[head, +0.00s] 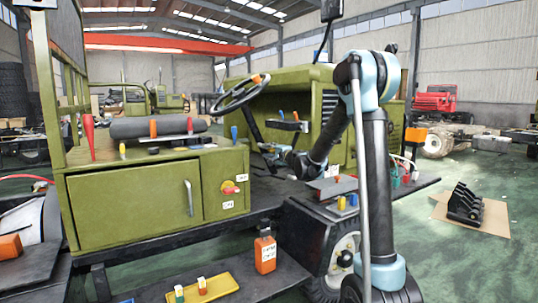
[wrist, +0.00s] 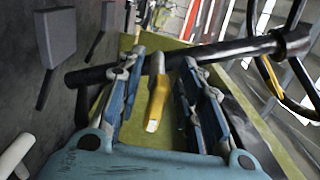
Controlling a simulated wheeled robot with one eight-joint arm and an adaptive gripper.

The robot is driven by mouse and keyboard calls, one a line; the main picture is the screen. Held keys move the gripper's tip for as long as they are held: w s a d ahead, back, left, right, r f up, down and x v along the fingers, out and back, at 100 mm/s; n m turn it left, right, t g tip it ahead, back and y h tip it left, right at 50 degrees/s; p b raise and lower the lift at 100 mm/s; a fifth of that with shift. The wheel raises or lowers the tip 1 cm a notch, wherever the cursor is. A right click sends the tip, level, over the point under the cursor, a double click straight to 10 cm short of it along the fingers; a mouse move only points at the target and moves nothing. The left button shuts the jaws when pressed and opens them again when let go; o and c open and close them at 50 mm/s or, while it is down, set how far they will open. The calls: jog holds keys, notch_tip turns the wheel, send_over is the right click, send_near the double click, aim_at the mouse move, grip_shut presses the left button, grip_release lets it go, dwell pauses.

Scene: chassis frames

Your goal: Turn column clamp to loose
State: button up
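The clamp lever (wrist: 157,100) is a yellow handle with a pale end in the wrist view. Its upper end meets the black steering column (wrist: 225,52), which crosses the picture on a slant. My gripper (wrist: 162,60) has its blue fingers open, one on each side of the lever, with gaps between. I cannot tell how deep the lever sits between them. In the head view my gripper (head: 268,149) is at the lower column (head: 252,122), below the steering wheel (head: 240,92). The lever is too small to make out there.
An olive green cabinet (head: 130,202) with a red knob (head: 229,187) stands left of the column. The olive dashboard (head: 290,78) is behind and above my gripper. An orange bottle (head: 265,252) and a yellow tray (head: 205,287) are lower down. A black pedal (wrist: 55,38) shows in the wrist view.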

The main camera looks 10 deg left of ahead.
jog(key=v, duration=1.2)
jog(key=shift+f, duration=0.1)
jog(key=s+d+f+n+g+h, duration=0.1)
jog(key=s+d+f+n+g, duration=0.25)
jog(key=s, duration=0.65)
jog(key=s+d+f+n+g+h, duration=0.1)
jog(key=s+d+f+n+g, duration=0.2)
jog(key=s, duration=0.7)
jog(key=s+d+f+n+g+h, duration=0.1)
jog(key=s+d+f+h, duration=0.2)
jog(key=s+d+f, duration=0.2)
jog(key=s+d+f+n+g+h, duration=0.1)
jog(key=s+d+f, duration=0.5)
jog(key=s, duration=0.6)
jog(key=s+d+f+n+g+h, duration=0.2)
jog(key=s+d+f+g+h, duration=0.1)
jog(key=s+d+f+h, duration=0.2)
jog(key=s+d, duration=0.2)
jog(key=s, duration=0.1)
jog(key=shift+s+f, duration=0.15)
jog(key=shift+f, duration=0.25)
